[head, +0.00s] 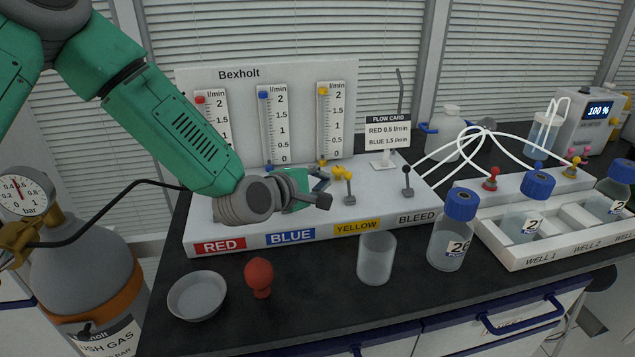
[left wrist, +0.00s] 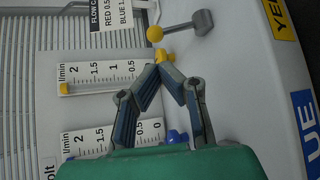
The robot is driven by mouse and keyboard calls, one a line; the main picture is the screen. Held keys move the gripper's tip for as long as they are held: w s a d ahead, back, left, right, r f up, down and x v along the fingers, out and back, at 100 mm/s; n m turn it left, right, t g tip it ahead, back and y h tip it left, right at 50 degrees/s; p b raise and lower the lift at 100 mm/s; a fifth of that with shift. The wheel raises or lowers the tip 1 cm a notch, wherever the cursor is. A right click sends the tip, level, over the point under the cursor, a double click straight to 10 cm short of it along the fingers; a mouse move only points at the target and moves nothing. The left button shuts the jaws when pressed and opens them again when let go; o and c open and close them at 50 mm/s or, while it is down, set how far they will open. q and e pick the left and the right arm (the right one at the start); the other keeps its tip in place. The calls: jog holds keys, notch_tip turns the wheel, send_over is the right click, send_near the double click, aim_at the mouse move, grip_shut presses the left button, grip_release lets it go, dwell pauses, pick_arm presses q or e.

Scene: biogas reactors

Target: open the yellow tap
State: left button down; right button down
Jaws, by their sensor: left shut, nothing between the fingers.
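The yellow tap (head: 349,190) stands on the white panel behind the YELLOW label (head: 357,227). It has a grey post and a lever with a yellow ball end; it also shows in the left wrist view (left wrist: 197,24), the ball toward the flow tubes. My left gripper (head: 324,180) is just left of the tap, its fingers closed to a point with nothing between them. In the left wrist view my left gripper (left wrist: 165,66) points toward the yellow ball, with a visible gap. My gripper and arm hide the red and blue taps. My right gripper is out of view.
The bleed tap (head: 406,180) with a dark knob stands to the right. A flow card (head: 388,132) stands behind. A clear beaker (head: 376,258), bottle (head: 453,230), red bulb (head: 259,277) and grey dish (head: 197,295) stand in front on the dark bench.

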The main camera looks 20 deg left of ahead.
aim_at(336, 194)
pick_arm(q)
jog(key=x, duration=0.6)
dwell(0.3)
jog(key=shift+s+b, duration=0.15)
jog(key=shift+b, duration=0.3)
